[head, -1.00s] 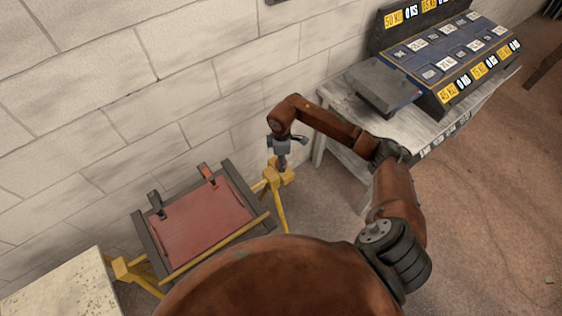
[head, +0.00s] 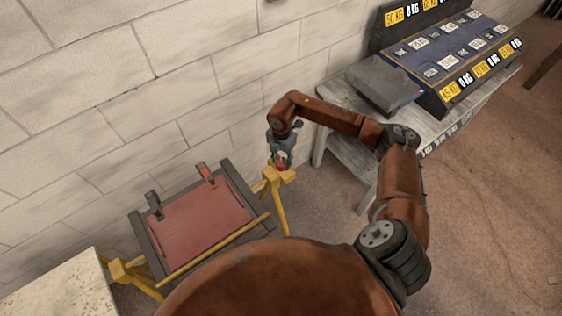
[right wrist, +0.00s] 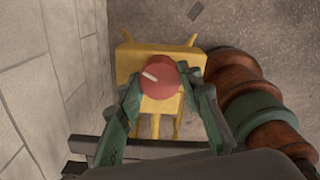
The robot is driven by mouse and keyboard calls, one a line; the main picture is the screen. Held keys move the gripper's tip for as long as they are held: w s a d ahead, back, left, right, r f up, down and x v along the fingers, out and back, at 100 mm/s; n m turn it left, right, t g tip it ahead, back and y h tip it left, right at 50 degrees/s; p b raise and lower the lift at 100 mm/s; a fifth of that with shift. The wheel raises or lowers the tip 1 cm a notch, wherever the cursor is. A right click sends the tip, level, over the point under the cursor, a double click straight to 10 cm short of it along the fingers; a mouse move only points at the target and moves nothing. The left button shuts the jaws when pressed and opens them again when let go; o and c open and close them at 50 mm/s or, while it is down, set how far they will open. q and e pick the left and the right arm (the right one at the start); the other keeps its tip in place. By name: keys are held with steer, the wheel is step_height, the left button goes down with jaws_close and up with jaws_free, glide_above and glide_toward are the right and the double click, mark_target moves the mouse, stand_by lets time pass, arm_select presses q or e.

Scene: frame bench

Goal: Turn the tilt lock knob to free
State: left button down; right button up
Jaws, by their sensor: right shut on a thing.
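The tilt lock knob (right wrist: 160,78) is a round red knob with a white mark across its upper left part, on top of a yellow stand post (right wrist: 130,62). In the right wrist view my right gripper (right wrist: 161,86) has one finger on each side of the knob, shut on it. In the head view the right gripper (head: 281,160) points down at the yellow stand (head: 272,182), and a bit of the red knob (head: 281,166) shows at its fingertips. My left gripper is not in view.
A dark frame with a red panel (head: 200,222) and two clips lies left of the stand. A block wall (head: 150,90) runs close behind. A pale table (head: 60,290) is at lower left. A grey bench (head: 350,150) with labelled weight racks (head: 450,60) stands at right.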

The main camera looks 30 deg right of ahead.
mark_target(282, 162)
steer(key=n+b, duration=0.2)
steer(key=n, duration=0.3)
steer(key=shift+n, duration=0.3)
steer(key=n+b, duration=0.2)
steer(key=n, duration=0.4)
steer(key=n+b, duration=0.2)
steer(key=n, duration=0.4)
steer(key=shift+n+b, duration=0.3)
steer(key=shift+b, duration=0.05)
steer(key=n+b, duration=0.1)
steer(key=n, duration=0.3)
steer(key=shift+n+b, duration=0.3)
steer(key=shift+n, duration=0.1)
steer(key=o, duration=1.2)
steer(key=shift+c, duration=0.2)
step_height(282, 162, up, 12)
